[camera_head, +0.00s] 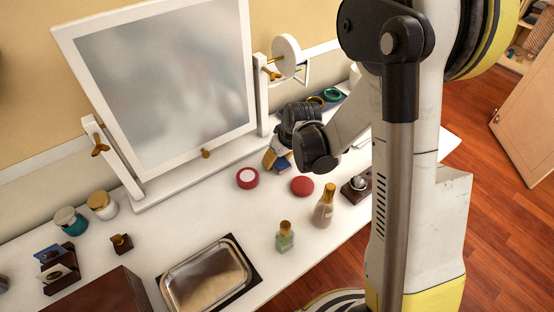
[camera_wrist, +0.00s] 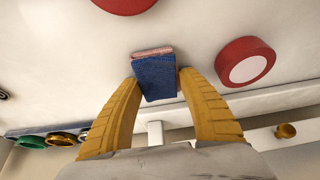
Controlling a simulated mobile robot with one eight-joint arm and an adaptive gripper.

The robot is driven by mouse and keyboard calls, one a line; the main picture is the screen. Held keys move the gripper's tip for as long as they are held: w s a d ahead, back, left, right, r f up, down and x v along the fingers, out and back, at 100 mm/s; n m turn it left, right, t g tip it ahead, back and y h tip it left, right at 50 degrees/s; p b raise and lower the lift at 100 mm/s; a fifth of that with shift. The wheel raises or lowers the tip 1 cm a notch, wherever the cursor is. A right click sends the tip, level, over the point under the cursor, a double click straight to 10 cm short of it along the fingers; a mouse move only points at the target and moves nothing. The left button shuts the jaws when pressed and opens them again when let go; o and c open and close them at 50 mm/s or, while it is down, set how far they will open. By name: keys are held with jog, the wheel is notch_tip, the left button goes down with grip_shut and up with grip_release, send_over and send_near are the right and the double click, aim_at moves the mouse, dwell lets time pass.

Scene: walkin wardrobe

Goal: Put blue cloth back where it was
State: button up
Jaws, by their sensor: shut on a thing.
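The blue cloth (camera_wrist: 157,78) is a small folded blue piece with a pinkish edge at its far end. In the wrist view it sits between the two yellow fingers of my gripper (camera_wrist: 157,88), which is shut on it. In the head view my gripper (camera_head: 276,160) is low over the white dresser top, in front of the mirror's right post, and a bit of the blue cloth (camera_head: 284,168) shows beside it. Most of the cloth is hidden there by the gripper. I cannot tell whether the cloth touches the top.
Near the gripper are a red-and-white round tin (camera_head: 248,178) and a red round tin (camera_head: 302,186). Bottles (camera_head: 324,206) (camera_head: 285,237) and a metal tray (camera_head: 207,277) stand toward the front. The mirror (camera_head: 160,80) stands behind. Bracelets (camera_wrist: 62,138) lie on a dark strip.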

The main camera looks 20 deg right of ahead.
jog(key=shift+f, duration=0.15)
jog(key=o, duration=1.3)
jog(key=s+r+m+t+p, duration=0.1)
jog(key=s+r+p, duration=0.3)
jog(key=r, duration=0.6)
jog(key=s+r+p, duration=0.1)
jog(key=s+r, duration=0.5)
jog(key=r, duration=0.4)
jog(key=s+r+m, duration=0.1)
jog(key=s+r, duration=0.1)
jog(key=s, duration=0.1)
jog(key=s+r+t+h, duration=0.1)
jog(key=s+r, duration=0.1)
jog(key=s, duration=0.2)
jog(key=s+r+m, duration=0.1)
jog(key=s+r, duration=0.1)
jog(key=s, duration=0.1)
jog(key=shift+s+m+t, duration=0.15)
jog(key=shift+m+t, duration=0.15)
jog(key=shift+t, duration=0.1)
